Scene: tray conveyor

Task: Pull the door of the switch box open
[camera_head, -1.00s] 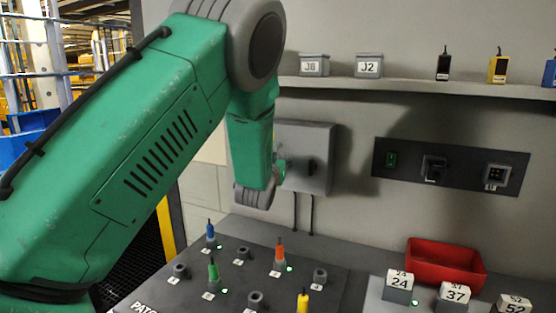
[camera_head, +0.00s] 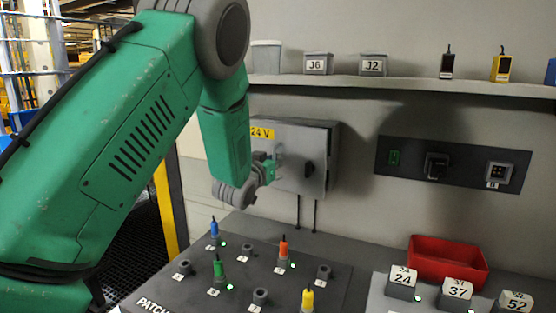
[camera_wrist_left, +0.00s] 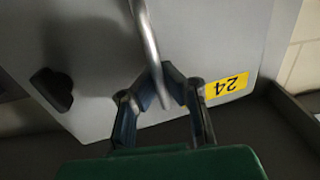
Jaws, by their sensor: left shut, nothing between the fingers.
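The grey switch box (camera_head: 300,140) hangs on the wall, with a yellow 24 V label and a black knob (camera_head: 309,170) on its door. I cannot tell whether the door is slightly ajar. My left gripper (camera_head: 277,166) is in front of the door, left of the knob. In the left wrist view, its two dark fingers (camera_wrist_left: 160,82) come together at the curved metal handle (camera_wrist_left: 147,35) on the door face (camera_wrist_left: 205,45). The fingers are shut with nothing held between them. The handle is mostly hidden in the head view. My right gripper is out of view.
A patch panel with coloured plugs (camera_head: 218,267) lies below the box. A red bin (camera_head: 447,262) and numbered blocks (camera_head: 402,280) are at the right. A shelf (camera_head: 410,88) with small containers runs above, and a dark switch plate (camera_head: 452,165) is on the wall.

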